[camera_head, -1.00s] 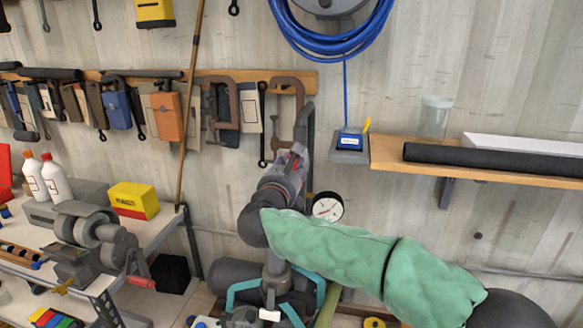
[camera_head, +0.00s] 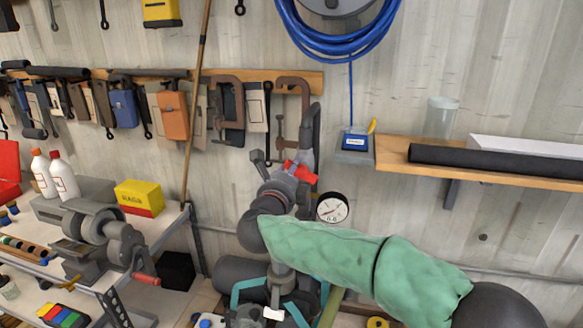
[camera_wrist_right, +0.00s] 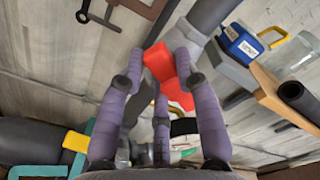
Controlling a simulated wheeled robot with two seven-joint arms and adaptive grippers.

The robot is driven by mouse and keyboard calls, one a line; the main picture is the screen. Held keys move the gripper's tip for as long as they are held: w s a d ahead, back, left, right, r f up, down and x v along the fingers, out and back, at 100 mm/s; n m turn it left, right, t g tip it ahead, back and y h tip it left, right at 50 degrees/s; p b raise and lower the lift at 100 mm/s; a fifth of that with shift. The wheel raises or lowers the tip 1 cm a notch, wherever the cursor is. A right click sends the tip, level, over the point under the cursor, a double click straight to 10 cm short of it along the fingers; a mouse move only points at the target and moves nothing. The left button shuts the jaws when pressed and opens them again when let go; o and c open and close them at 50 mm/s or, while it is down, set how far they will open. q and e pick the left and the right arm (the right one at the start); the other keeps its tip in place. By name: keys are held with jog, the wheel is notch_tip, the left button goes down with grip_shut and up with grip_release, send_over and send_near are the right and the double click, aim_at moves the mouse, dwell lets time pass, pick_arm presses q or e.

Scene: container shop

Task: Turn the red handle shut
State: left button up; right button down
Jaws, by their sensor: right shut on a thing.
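The red handle (camera_head: 301,172) sits on the grey pipe (camera_head: 306,135) on the back wall, above and left of the gauge. My right gripper (camera_head: 276,182), on the green-sleeved arm, is at the handle. In the right wrist view, the red handle (camera_wrist_right: 161,66) lies between the purple fingers of my right gripper (camera_wrist_right: 160,75), which are shut on it. Part of the handle and the valve body are hidden by the fingers. My left gripper is not in view.
A round gauge (camera_head: 332,208) is just below and right of the handle. Clamps (camera_head: 228,105) hang to the left. A wooden shelf (camera_head: 400,164) juts out at right.

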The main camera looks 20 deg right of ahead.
jog(key=n+p, duration=0.1)
jog(key=n, duration=0.1)
jog(key=f+n+p, duration=0.1)
jog(key=n, duration=0.2)
jog(key=shift+f, duration=0.1)
jog(key=shift+n, duration=0.3)
dwell(0.4)
jog(key=c, duration=0.9)
grip_release()
jog(key=shift+s, duration=0.1)
jog(key=v, duration=1.2)
